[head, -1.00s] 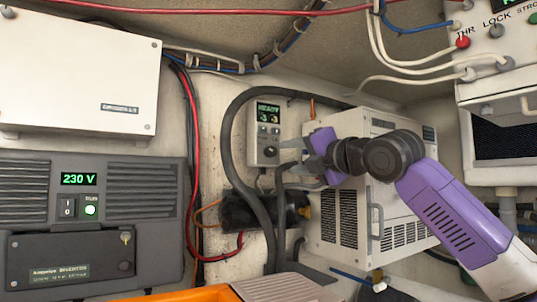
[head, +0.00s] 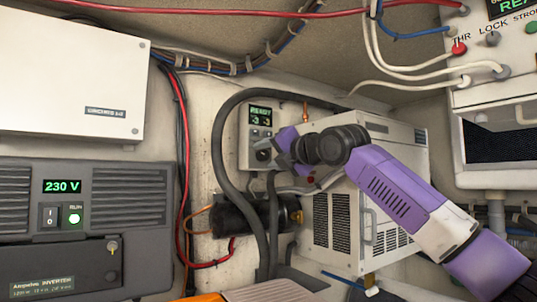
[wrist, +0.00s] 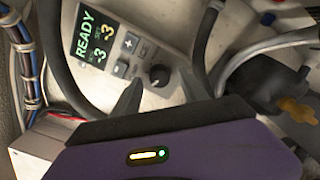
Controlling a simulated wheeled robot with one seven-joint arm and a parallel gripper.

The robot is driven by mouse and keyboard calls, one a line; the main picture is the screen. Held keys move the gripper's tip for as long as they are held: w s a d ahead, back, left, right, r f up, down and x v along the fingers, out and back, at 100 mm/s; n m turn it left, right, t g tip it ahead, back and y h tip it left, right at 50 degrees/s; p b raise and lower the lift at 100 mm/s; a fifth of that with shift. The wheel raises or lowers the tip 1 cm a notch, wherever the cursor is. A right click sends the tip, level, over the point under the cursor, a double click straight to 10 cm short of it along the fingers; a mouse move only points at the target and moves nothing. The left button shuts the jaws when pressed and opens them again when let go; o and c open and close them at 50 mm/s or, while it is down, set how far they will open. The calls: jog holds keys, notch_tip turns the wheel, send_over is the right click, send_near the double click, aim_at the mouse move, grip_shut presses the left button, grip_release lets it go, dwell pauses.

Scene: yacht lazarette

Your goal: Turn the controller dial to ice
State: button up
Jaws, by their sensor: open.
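The controller (head: 258,122) is a pale wall box with a green display reading READY and two values of -3. In the wrist view its panel (wrist: 145,98) shows small buttons and a dark round dial (wrist: 159,75). The dial also shows in the head view (head: 263,155), close to my gripper. My gripper (head: 276,153) is open and empty at the controller's lower right. In the wrist view its two dark fingers (wrist: 160,92) point at the panel, one to each side of the dial. I cannot tell whether they touch it. The dial's markings are too small to read.
A thick black hose (head: 217,150) loops left of and above the controller. A dark cylinder (head: 235,215) with pipes sits below it. A white vented unit (head: 350,225) stands right, behind my arm. An inverter (head: 130,210) and white box (head: 70,85) are at left.

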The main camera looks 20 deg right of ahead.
jog(key=shift+c, duration=0.4)
grip_shut()
jog(key=shift+p, duration=0.3)
jog(key=m+p, duration=0.3)
jog(key=shift+r+m+p, duration=0.2)
jog(key=shift+m+p, duration=0.2)
jog(key=m+p, duration=0.3)
jog(key=m, duration=0.2)
jog(key=shift+p, duration=0.35)
jog(key=m+p, duration=0.2)
jog(key=m, duration=0.2)
jog(key=shift+m, duration=0.4)
jog(key=m+p, duration=0.1)
jog(key=m, duration=0.3)
jog(key=shift+f, duration=0.15)
jog(key=shift+p, duration=0.3)
